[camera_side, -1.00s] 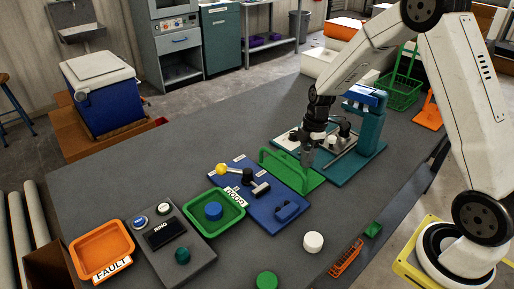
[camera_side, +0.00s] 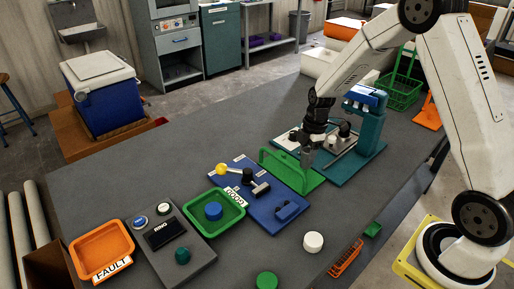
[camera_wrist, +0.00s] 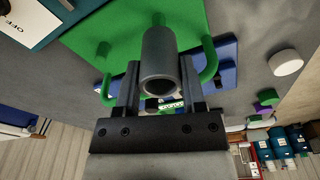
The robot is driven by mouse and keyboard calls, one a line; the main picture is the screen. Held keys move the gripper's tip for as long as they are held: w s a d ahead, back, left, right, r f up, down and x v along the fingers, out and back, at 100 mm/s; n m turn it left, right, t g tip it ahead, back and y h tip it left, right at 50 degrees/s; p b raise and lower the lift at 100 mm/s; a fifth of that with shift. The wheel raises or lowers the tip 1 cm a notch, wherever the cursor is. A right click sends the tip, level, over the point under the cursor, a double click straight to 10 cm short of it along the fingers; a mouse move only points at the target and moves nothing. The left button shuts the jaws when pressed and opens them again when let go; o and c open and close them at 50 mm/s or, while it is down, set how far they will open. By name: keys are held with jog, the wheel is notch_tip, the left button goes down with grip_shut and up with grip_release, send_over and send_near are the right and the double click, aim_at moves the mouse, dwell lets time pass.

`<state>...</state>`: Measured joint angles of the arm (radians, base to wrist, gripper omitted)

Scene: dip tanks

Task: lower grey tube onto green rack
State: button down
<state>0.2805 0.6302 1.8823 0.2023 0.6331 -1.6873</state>
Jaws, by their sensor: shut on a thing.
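The green rack (camera_side: 302,181) is a flat green plate with a raised green bar along one side, lying on the table. My gripper (camera_wrist: 158,82) is shut on the grey tube (camera_wrist: 159,48), which shows between its two fingers in the wrist view. In the side view the tube (camera_side: 306,157) hangs roughly upright under my gripper, over the rack. A green peg (camera_wrist: 159,18) on the rack shows at the tube's far end. I cannot tell whether the tube is around the peg or only in line with it.
A blue board (camera_side: 263,205) with a yellow-knobbed lever adjoins the rack on the left. A teal stand (camera_side: 370,135) rises close on the right. A green tray (camera_side: 206,229), an orange tray (camera_side: 100,246) and a white cylinder (camera_side: 313,242) are farther off. The table's far left part is clear.

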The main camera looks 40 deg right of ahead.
aim_at(306, 161)
jog(key=shift+f, duration=1.8)
dwell(1.2)
dwell(0.3)
jog(key=shift+c, duration=0.5)
grip_release()
jog(key=shift+o, duration=0.5)
jog(key=shift+r, duration=0.1)
notch_tip(306, 161, up, 8)
dwell(0.7)
dwell(0.4)
jog(key=d+r, duration=0.4)
jog(key=r, duration=0.2)
jog(key=shift+d+r, duration=0.3)
jog(key=shift+r, duration=0.1)
dwell(0.6)
